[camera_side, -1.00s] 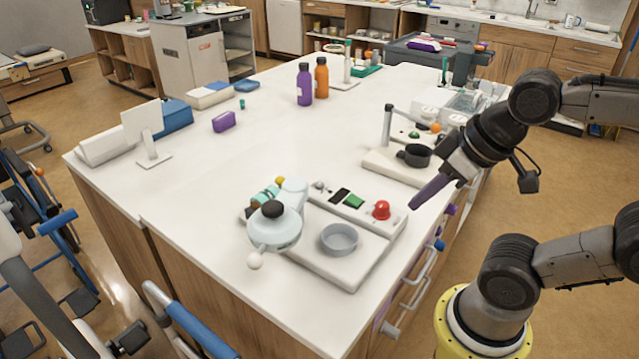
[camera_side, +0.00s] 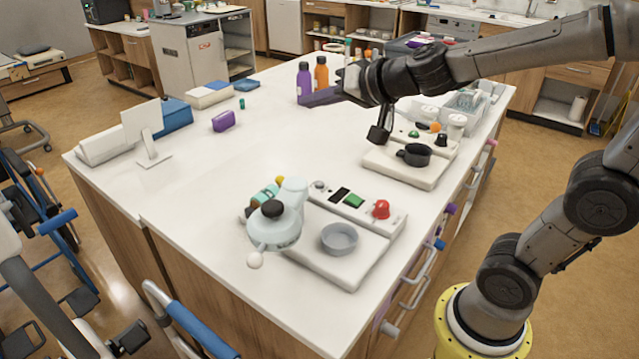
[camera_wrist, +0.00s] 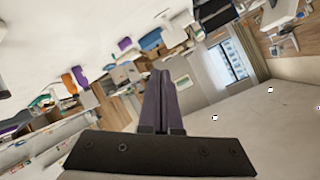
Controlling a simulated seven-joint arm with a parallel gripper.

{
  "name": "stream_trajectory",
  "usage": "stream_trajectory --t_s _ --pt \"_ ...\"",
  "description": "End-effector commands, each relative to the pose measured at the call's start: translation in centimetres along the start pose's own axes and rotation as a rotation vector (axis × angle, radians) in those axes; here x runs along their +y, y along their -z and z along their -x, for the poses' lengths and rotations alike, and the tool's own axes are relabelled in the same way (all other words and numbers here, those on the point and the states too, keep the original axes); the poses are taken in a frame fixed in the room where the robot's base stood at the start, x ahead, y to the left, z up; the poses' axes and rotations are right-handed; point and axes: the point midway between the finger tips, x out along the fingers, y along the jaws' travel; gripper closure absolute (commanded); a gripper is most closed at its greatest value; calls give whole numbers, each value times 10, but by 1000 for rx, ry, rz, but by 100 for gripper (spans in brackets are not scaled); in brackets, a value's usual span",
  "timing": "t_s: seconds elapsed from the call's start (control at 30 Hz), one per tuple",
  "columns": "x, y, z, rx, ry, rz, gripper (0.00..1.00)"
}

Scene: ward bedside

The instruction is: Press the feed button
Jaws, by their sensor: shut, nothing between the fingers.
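The near white machine (camera_side: 350,275) on the table has a panel with a green button (camera_side: 354,201), a red mushroom button (camera_side: 381,209), a dark display and a small grey knob. A second white machine (camera_side: 425,179) stands farther back with a black cup (camera_side: 415,155), a green button (camera_side: 413,134) and an orange knob (camera_side: 436,127). No label tells me which is the feed button. My gripper (camera_side: 312,98) is high at the back, shut and empty, away from both panels and pointing left. Its closed purple fingers (camera_wrist: 160,78) show in the wrist view.
A purple bottle (camera_side: 304,84) and an orange bottle (camera_side: 321,78) appear beside my fingers. A purple box (camera_side: 223,121) lies left. The table's middle is clear.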

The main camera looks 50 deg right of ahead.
Motion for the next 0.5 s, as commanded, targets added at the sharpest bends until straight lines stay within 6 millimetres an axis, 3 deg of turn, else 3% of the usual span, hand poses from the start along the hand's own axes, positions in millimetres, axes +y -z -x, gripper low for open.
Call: stream_trajectory --t_s 0.03,0.2,0.33,0.5 --pt "15 4 -18 11 -57 -57 100" --pt "65 9 -62 42 -245 -231 100" --pt "98 -2 -87 30 -357 -330 100" --pt "122 -18 -108 -7 -425 -371 100"
